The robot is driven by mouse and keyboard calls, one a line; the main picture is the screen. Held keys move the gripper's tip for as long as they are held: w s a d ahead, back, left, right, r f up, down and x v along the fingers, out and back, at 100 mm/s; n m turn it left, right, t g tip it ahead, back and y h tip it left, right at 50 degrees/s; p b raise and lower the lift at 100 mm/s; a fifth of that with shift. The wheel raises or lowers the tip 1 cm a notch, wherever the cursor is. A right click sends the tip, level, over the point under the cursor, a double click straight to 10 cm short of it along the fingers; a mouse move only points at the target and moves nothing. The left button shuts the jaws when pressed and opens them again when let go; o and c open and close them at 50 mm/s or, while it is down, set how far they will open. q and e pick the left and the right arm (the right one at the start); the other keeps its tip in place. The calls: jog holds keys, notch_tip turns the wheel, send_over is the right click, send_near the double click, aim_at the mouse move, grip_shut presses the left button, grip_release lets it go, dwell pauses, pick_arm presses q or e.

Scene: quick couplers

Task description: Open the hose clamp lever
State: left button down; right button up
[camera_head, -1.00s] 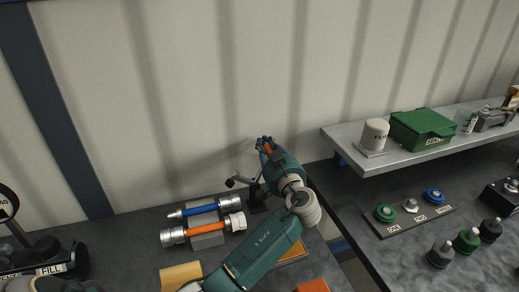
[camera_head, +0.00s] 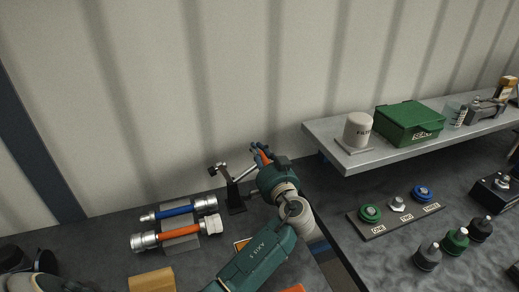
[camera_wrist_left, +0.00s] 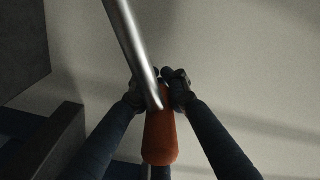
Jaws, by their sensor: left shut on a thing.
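The hose clamp (camera_head: 235,198) is a dark stand with a small bar reaching left, at the back of the left bench. Its silver lever rod (camera_head: 244,173) slopes up to the right from the stand. The rod ends in an orange handle (camera_head: 262,155), also seen in the left wrist view (camera_wrist_left: 160,140) with the silver rod (camera_wrist_left: 132,48) running up from it. My left gripper (camera_wrist_left: 166,90) is shut on this handle, one finger on each side; in the head view the gripper (camera_head: 260,150) partly hides it. My right gripper is not in view.
Left of the clamp, a blue hose (camera_head: 177,211) and an orange hose (camera_head: 180,233) with silver couplings lie on a grey block. The wall is close behind. A raised shelf (camera_head: 325,127) with a green box (camera_head: 408,121) stands to the right, above the right bench.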

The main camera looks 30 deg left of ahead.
pick_arm(q)
jog(key=shift+s+a+f, duration=0.15)
jog(key=c, duration=1.9)
grip_release()
jog(key=shift+o, duration=1.4)
jog(key=shift+s+a+r, duration=0.15)
jog(key=shift+s+r, duration=0.05)
jog(key=shift+w, duration=0.1)
jog(key=v, duration=1.2)
